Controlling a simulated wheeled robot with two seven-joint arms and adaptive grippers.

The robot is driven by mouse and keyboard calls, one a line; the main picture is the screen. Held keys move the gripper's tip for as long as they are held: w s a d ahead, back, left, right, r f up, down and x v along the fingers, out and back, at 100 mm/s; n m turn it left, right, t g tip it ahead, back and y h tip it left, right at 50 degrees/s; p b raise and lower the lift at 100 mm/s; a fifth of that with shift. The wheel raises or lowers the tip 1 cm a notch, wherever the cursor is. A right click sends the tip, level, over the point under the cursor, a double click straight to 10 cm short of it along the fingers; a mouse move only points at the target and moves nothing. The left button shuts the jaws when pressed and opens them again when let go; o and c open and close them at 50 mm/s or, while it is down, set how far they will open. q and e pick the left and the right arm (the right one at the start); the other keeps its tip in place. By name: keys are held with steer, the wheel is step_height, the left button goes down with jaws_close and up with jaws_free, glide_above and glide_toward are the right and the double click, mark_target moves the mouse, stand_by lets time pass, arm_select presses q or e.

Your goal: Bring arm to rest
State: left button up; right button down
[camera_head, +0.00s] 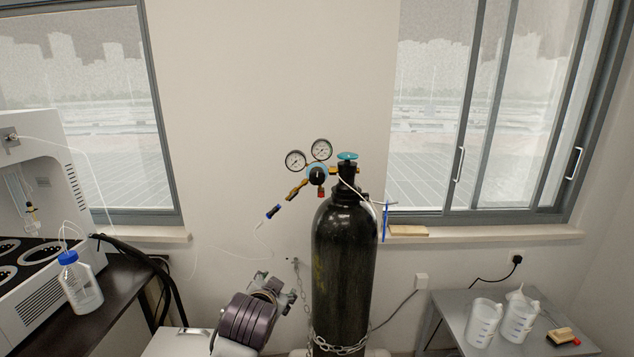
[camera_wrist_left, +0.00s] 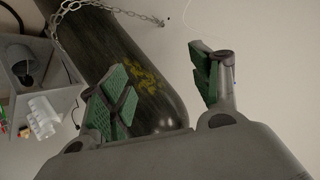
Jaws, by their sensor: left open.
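My left gripper (camera_head: 272,288) is at the bottom centre of the head view, on my dark arm, just left of a tall black gas cylinder (camera_head: 343,255). In the left wrist view its green-padded fingers (camera_wrist_left: 158,88) are spread apart with nothing held between them. The cylinder (camera_wrist_left: 125,62) lies behind the fingers in that view, and I cannot tell the exact gap to it. My right gripper is not in view.
A pressure regulator (camera_head: 316,175) with two gauges sits atop the cylinder, and a chain (camera_head: 338,347) crosses its lower part. White beakers (camera_head: 483,322) stand on a grey table (camera_head: 455,305) at right. A blue-capped bottle (camera_head: 80,285) stands by a white machine (camera_head: 42,295) at left.

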arm_select(q)
steer(key=s+a+f+n+g, duration=0.2)
steer(key=s+a+f+g, duration=0.3)
steer(key=s+f, duration=0.7)
steer(key=s+a+f+n+g, duration=0.25)
steer(key=s+a+f, duration=0.55)
steer(key=s, duration=0.6)
steer(key=s+d+f+g, duration=0.1)
steer(key=s+f+g, duration=0.15)
steer(key=f, duration=3.25)
steer(key=s+a+f, duration=0.2)
steer(key=s+f, duration=0.7)
steer(key=s, duration=0.2)
steer(key=s+a+f, duration=0.2)
steer(key=s+f, duration=0.8)
steer(key=s, duration=0.1)
steer(key=shift+s+f+g, duration=0.15)
steer(key=shift+s+g, duration=0.15)
steer(key=shift+s+m, duration=0.15)
steer(key=shift+m, duration=0.1)
